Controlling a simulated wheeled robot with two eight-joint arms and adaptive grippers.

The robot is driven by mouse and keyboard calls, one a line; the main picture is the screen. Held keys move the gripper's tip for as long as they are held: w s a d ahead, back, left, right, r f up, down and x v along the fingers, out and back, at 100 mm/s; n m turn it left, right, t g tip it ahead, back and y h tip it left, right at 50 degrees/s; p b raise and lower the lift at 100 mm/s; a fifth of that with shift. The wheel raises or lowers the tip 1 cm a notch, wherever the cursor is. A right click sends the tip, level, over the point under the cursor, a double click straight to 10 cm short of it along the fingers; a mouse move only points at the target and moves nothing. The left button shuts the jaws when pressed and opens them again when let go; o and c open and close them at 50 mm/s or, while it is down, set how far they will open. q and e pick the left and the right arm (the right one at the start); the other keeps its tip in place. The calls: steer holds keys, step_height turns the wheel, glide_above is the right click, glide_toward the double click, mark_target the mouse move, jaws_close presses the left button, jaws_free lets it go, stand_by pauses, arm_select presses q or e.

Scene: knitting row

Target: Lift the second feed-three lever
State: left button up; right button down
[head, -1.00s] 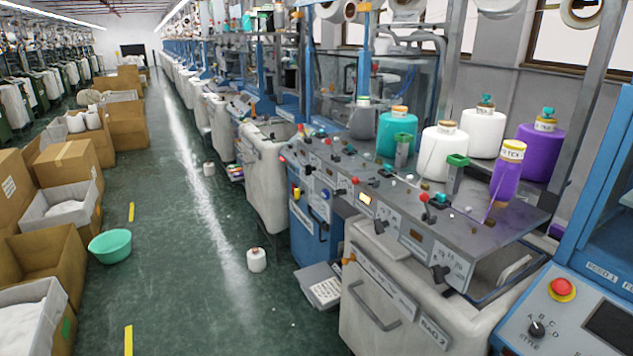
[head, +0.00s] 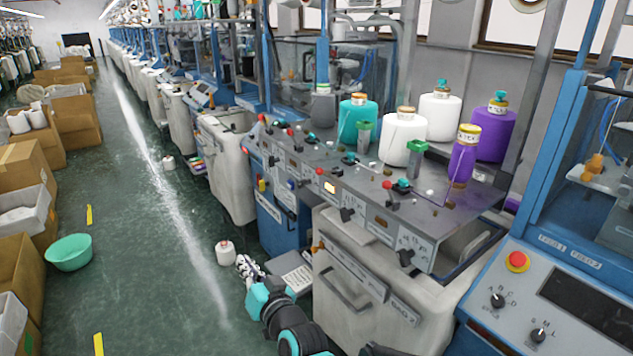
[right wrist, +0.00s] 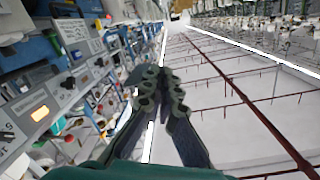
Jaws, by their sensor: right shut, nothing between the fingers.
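Several small levers with red knobs stand along the grey machine top, such as a near red lever (head: 388,186) and a red lever (head: 329,171) further back. I cannot tell which is the second feed-three lever; the labels are too small to read. My right gripper (head: 247,266) is shut and empty, low over the aisle, left of the machine and apart from the levers. It also shows in the right wrist view (right wrist: 162,78), with the machine panel to its left. My left gripper is not in view.
Yarn cones in teal (head: 358,124), white (head: 402,140) and purple (head: 464,160) stand on the machine top. A white bin (head: 345,270) is below the panel. A white cone (head: 225,253) and a teal basin (head: 68,253) are on the floor. The aisle between is clear.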

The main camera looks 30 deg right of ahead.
steer(key=w+d+r+m+t+h, duration=0.2)
steer(key=d+r+m+t+h, duration=0.2)
steer(key=d+r+m+h, duration=0.1)
steer(key=s+d+f+m+g+h+p, duration=0.1)
steer(key=s+d+m+h, duration=0.3)
steer(key=d+m+h, duration=0.5)
steer(key=shift+s+d+m+g+h+p, duration=0.3)
steer(key=shift+s+d+m+g+h, duration=0.1)
steer(key=shift+m+g+h, duration=0.6)
steer(key=b, duration=0.1)
glide_toward(319, 173)
steer(key=f+x, duration=0.1)
steer(key=x, duration=0.6)
steer(key=shift+r, duration=0.15)
steer(key=shift+r+m+g+p, duration=0.4)
steer(key=shift+m+p, duration=0.1)
steer(key=shift+p, duration=0.1)
